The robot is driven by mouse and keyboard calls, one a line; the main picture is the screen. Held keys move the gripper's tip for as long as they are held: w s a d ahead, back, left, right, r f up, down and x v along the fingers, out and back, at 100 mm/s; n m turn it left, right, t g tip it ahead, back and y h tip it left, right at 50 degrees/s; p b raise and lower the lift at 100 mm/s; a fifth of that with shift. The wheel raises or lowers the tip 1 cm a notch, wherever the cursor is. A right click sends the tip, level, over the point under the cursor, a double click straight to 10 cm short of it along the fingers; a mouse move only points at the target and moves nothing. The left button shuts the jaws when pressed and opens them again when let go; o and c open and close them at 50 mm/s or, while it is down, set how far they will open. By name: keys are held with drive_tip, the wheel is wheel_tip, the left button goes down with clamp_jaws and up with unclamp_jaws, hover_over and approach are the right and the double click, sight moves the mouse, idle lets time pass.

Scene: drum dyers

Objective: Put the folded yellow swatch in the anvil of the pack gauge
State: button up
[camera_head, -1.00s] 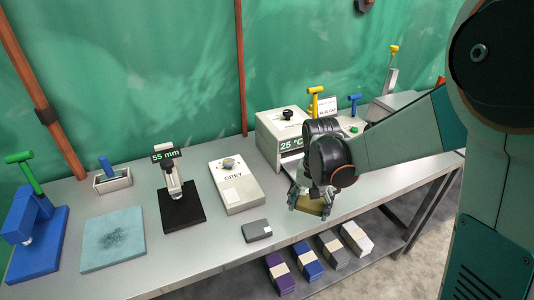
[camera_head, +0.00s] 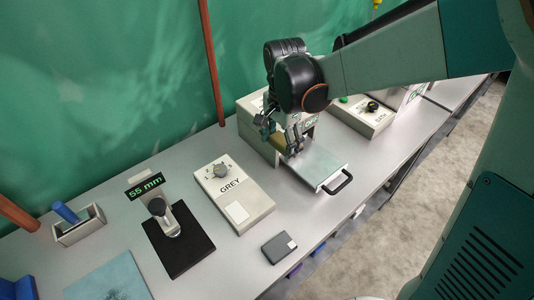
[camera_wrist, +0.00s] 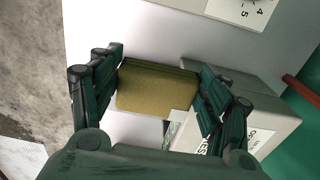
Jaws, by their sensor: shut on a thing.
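My gripper (camera_head: 280,143) is shut on the folded yellow swatch (camera_wrist: 155,92). In the wrist view, the swatch sits between both fingers as a layered, mustard-coloured block. In the head view, only a small part of the swatch (camera_head: 277,141) shows, near the front of the white box. The pack gauge (camera_head: 178,246) stands well to the left of my gripper. It has a black base, a pale post with a dark round knob and a display reading 55 mm. Nothing is seen lying on its black base. The post and knob partly hide its anvil.
The GREY dial box (camera_head: 245,205) stands between the gauge and the white box (camera_head: 250,125). A plate with a black handle (camera_head: 338,182) juts out before the white box. A small grey block (camera_head: 279,248) lies near the front edge. A blue-handled holder (camera_head: 80,224) is left.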

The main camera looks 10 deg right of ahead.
sight(278, 187)
wheel_tip(278, 187, down, 18)
drive_tip(key=b, duration=0.4)
drive_tip(key=shift+b, duration=0.3)
drive_tip(key=shift+f, duration=0.15)
drive_tip(key=o, duration=0.8)
drive_tip(key=shift+c, duration=0.2)
drive_tip(key=o, duration=0.3)
